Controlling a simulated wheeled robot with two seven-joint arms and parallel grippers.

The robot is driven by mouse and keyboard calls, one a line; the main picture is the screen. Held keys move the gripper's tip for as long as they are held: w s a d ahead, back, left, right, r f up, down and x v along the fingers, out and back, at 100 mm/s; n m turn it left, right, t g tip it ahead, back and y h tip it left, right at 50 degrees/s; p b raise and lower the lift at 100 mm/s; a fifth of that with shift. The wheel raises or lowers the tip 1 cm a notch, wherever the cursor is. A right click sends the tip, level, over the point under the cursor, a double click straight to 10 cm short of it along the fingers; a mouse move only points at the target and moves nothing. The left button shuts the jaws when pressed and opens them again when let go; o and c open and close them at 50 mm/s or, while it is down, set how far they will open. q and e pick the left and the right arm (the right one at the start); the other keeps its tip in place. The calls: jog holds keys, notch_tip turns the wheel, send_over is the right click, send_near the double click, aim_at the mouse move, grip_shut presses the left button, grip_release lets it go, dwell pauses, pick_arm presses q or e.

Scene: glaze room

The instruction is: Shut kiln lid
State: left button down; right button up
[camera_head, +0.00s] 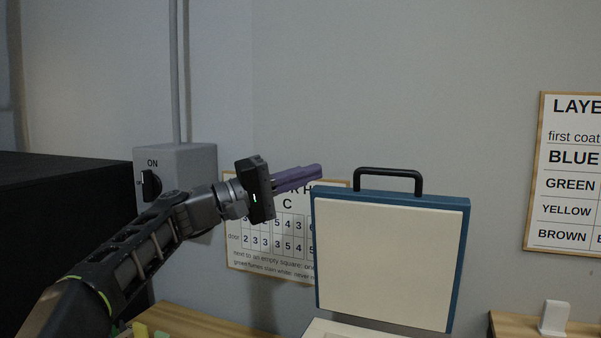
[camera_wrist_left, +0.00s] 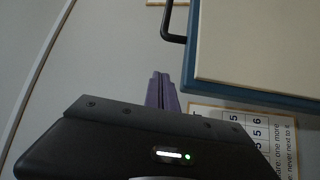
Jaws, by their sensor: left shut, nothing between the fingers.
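The kiln lid (camera_head: 388,262) stands open and upright, with a blue frame, a cream inner face and a black handle (camera_head: 390,172) on its top edge. A pale strip of the kiln body (camera_head: 345,329) shows below it; the rest is out of frame. My left gripper (camera_head: 318,171) has purple fingers that are shut and empty. In the head view it is at the lid's upper left corner, left of the handle. In the left wrist view the fingers (camera_wrist_left: 162,80) point toward the lid (camera_wrist_left: 255,45) and handle (camera_wrist_left: 174,25), with no clear contact. My right gripper is not in view.
A grey switch box (camera_head: 185,165) marked ON is on the wall behind my left arm. A printed chart (camera_head: 262,262) hangs behind the gripper, and another sign (camera_head: 570,180) hangs at right. Wooden surfaces (camera_head: 200,322) flank the kiln; a small white block (camera_head: 553,318) stands on the right one.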

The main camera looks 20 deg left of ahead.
aim_at(342, 191)
pick_arm(q)
jog(key=d, duration=0.2)
jog(key=w+d+p, duration=0.1)
jog(key=d, duration=0.1)
jog(key=d+p, duration=0.1)
jog(key=d, duration=0.1)
jog(key=shift+w+r, duration=0.3)
jog(key=shift+w, duration=0.05)
jog(key=shift+s+d+f, duration=0.15)
jog(key=shift+d, duration=0.05)
jog(key=shift+s, duration=0.1)
